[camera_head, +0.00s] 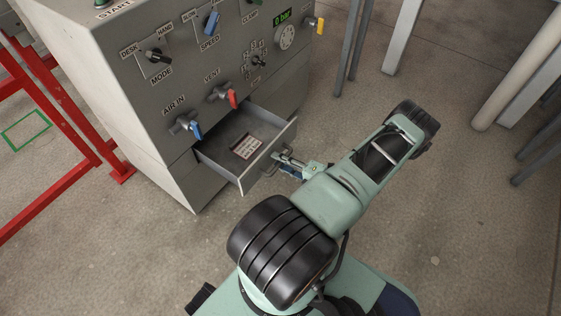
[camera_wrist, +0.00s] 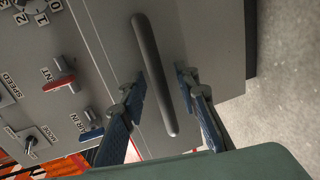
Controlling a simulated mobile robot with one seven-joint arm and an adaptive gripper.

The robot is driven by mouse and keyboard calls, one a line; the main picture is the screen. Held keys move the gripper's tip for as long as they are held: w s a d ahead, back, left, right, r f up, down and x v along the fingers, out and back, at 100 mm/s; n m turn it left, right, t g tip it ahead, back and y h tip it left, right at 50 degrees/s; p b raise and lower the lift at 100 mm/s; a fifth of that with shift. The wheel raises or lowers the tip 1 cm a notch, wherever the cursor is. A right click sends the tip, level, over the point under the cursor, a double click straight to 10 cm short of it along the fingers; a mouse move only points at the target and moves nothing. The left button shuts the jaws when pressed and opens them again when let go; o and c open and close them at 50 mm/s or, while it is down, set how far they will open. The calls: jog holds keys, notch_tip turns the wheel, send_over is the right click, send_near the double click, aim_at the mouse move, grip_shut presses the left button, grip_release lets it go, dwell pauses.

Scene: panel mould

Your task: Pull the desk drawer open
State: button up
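The desk drawer (camera_head: 213,167) stands pulled out of the lower front of the grey desk, its inside visible. A small label (camera_head: 247,147) with red and white print lies on its floor. In the wrist view, the dark bar handle (camera_wrist: 152,70) runs along the drawer front (camera_wrist: 205,45). My gripper (camera_wrist: 160,90) has one finger on each side of the handle, with visible gaps between fingers and bar. In the head view, my gripper (camera_head: 284,163) is at the drawer front, and the handle is mostly hidden there.
The panel above the drawer carries a blue AIR IN valve (camera_head: 190,127), a red VENT valve (camera_head: 227,96) and several knobs. A red frame (camera_head: 75,130) stands at left. Grey posts (camera_head: 354,45) stand at the back right.

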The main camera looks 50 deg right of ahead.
jog(key=v, duration=1.2)
dwell(0.4)
